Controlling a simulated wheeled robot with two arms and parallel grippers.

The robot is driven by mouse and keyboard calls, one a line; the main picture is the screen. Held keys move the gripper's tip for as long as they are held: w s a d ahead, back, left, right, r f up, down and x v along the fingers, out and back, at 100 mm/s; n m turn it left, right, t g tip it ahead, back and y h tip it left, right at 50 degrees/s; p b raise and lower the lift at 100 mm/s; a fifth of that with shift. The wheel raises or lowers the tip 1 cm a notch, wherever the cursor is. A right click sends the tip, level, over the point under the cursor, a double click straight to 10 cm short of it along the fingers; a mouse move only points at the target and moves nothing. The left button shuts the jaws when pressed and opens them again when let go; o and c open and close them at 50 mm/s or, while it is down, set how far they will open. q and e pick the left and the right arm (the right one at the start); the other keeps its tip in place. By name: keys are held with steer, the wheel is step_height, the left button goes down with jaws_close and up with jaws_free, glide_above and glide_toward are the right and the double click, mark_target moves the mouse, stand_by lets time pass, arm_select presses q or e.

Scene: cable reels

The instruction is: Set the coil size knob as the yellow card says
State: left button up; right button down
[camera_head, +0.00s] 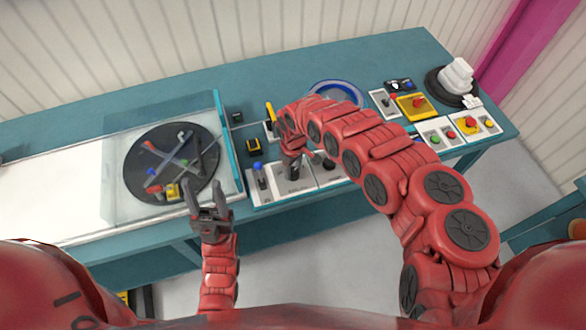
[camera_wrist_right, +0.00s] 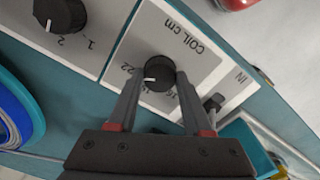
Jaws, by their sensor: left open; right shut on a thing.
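The coil size knob (camera_wrist_right: 160,71) is round and black, on a pale panel lettered "COIL cm". My right gripper (camera_wrist_right: 160,88) is shut on it, one finger on each side. Its white pointer line points to the lower left in the wrist view. A "22" shows beside it; the other numbers are partly hidden by the fingers. In the head view my right gripper (camera_head: 293,168) is over the front panel and hides the knob. My left gripper (camera_head: 208,192) is open and empty by the front edge of the clear-covered turntable. I cannot make out a readable yellow card.
A second black knob (camera_wrist_right: 60,14), marked 1 and 2, sits beside the coil panel. The dark turntable (camera_head: 135,180) carries crossed rods with coloured ends. A blue-rimmed ring (camera_head: 338,84), button boxes (camera_head: 470,124) and a white stacked piece (camera_head: 457,76) stand on the teal bench.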

stand_by(0.4)
steer(key=shift+c, duration=1.6)
jaws_free()
step_height(320, 180, up, 11)
steer(key=b, duration=0.1)
step_height(320, 180, up, 6)
glide_above(294, 170)
steer(key=shift+s+a+r, duration=0.15)
steer(key=shift+s+r, duration=0.05)
steer(key=shift+s, duration=0.05)
